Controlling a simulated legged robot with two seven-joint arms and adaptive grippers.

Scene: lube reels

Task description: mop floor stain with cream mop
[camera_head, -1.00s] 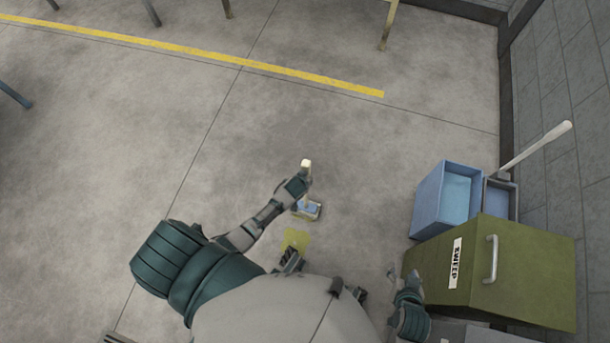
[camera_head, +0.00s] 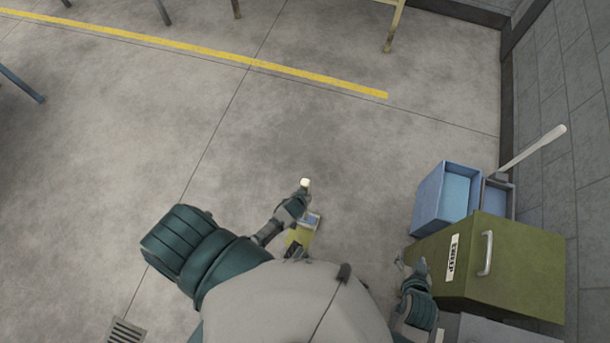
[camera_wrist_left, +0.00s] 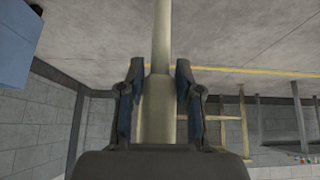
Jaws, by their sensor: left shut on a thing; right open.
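My left gripper (camera_head: 302,197) is shut on the cream mop's handle (camera_head: 305,183). The left wrist view shows the pale handle (camera_wrist_left: 161,45) standing between the two fingers (camera_wrist_left: 158,100). The mop's blue-grey head (camera_head: 312,219) is low at the floor, below the gripper, partly hidden by my arm. The yellow floor stain (camera_head: 300,237) lies beside the head, at its lower left, and seems overlapped by it. I cannot tell whether the head touches the floor. My right gripper (camera_head: 411,266) is open and empty, left of the green box.
A green box (camera_head: 500,270) with a handle and a label stands at the right. Behind it are a blue bin (camera_head: 430,200) and a tray with a pale-handled tool (camera_head: 530,150) by the wall. A drain grate (camera_head: 126,332) is at lower left. The middle floor is clear.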

